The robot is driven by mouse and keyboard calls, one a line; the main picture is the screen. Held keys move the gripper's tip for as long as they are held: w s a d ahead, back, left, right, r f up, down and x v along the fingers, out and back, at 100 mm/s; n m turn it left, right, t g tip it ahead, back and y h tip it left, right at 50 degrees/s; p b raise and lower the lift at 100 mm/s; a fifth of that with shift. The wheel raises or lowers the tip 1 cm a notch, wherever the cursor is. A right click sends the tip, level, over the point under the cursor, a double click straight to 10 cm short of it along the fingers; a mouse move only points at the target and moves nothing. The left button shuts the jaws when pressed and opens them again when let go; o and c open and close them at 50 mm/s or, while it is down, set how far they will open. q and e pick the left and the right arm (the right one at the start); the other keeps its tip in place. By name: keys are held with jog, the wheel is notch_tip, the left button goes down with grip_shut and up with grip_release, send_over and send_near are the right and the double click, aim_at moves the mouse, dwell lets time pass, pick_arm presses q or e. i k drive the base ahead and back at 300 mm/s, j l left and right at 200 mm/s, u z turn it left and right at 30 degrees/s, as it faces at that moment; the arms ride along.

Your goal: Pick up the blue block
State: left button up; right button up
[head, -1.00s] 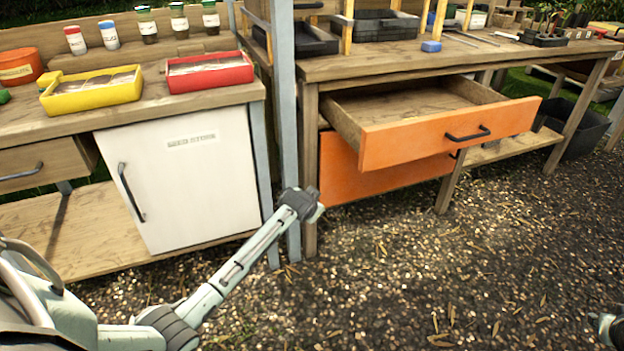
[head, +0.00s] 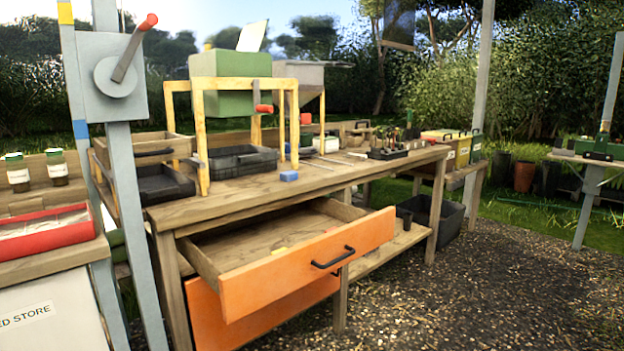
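The small blue block (head: 289,176) lies on the wooden workbench top (head: 240,191), close to its front edge and above the open orange-fronted drawer (head: 310,262). Nothing covers the block. Neither of my grippers shows in the head view now, and nothing is touching the block.
The open drawer juts out below the block and holds small yellowish items. A green box on a yellow frame (head: 199,140) and a black tray (head: 240,160) stand behind the block. A grey post (head: 130,220) rises at the bench's left. Gravel ground (head: 480,290) in front is clear.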

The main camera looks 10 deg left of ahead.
aim_at(290, 176)
jog(key=i+l+z, duration=0.3)
jog(key=i+z, duration=0.15)
jog(key=i, duration=0.2)
jog(key=i+l+z, duration=0.1)
jog(key=i+z, duration=0.3)
jog(key=i, duration=0.25)
jog(key=i+u, duration=0.1)
jog(key=i, duration=0.45)
jog(key=i+l+u, duration=0.15)
jog(key=i, duration=0.35)
jog(key=i+l+u, duration=0.1)
jog(key=i, duration=0.45)
jog(key=i+l+u, duration=0.15)
jog(key=i+u, duration=0.15)
jog(key=u, duration=0.15)
jog(key=i+l+u, duration=0.25)
jog(key=u, duration=0.25)
jog(key=i+l+u, duration=0.25)
jog(key=u, duration=0.2)
jog(key=i+l+u, duration=0.1)
jog(key=l+u, duration=0.35)
jog(key=i+l+u, duration=0.1)
jog(key=l+u, duration=0.4)
